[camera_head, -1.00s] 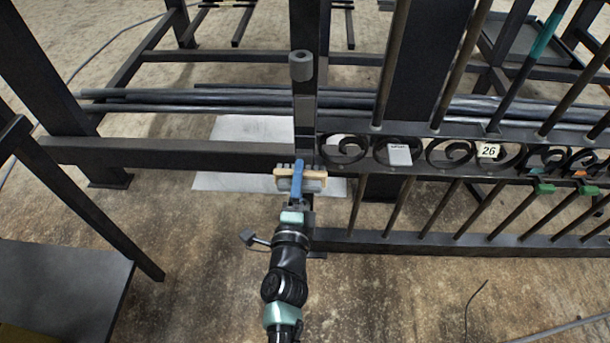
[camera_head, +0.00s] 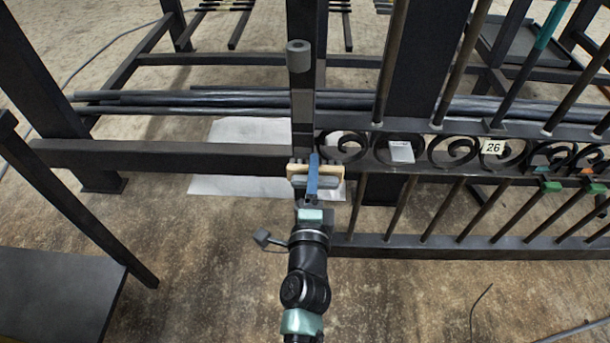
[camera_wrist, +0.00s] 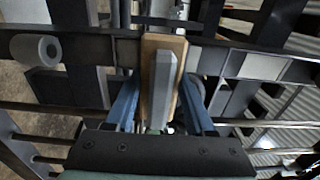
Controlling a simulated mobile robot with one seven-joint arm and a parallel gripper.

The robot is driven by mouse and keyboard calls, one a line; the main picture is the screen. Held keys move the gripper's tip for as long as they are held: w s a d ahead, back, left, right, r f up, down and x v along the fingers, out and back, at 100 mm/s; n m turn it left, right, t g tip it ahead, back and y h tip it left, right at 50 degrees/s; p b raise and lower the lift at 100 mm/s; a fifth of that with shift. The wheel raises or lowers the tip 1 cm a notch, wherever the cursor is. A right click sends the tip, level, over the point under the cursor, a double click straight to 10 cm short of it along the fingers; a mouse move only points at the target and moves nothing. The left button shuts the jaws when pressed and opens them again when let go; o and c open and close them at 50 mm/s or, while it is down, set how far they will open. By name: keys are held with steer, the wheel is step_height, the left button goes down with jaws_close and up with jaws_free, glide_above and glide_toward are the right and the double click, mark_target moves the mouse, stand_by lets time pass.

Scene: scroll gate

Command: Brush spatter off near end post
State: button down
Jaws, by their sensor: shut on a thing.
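The near end post (camera_head: 303,110) is the dark upright at the near end of the gate, with a grey cylinder (camera_head: 299,56) on its upper part. I cannot make out the spatter on it. My gripper (camera_head: 313,182) is in front of the post's lower part, shut on the brush (camera_head: 331,171). The brush has a pale wooden block and a grey grip. In the wrist view, the blue fingers stand on both sides of the brush's grip (camera_wrist: 162,85). The bristles are mostly hidden, and I cannot tell whether they touch the post.
The gate's scrollwork (camera_head: 452,150) and slanting bars lie right of the post. A number tag (camera_head: 493,147) hangs there. A dark crossbar (camera_head: 170,157) runs left. A pale sheet (camera_head: 235,187) lies on the floor behind. A dark table (camera_head: 60,290) stands at lower left.

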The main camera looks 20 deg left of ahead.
steer(key=shift+b+v, duration=0.3)
steer(key=shift+v, duration=2.65)
steer(key=shift+s+a+f, duration=0.1)
steer(key=shift+s+f, duration=0.05)
steer(key=shift+f, duration=0.05)
steer(key=shift+b+v, duration=0.35)
steer(key=shift+v, duration=1.05)
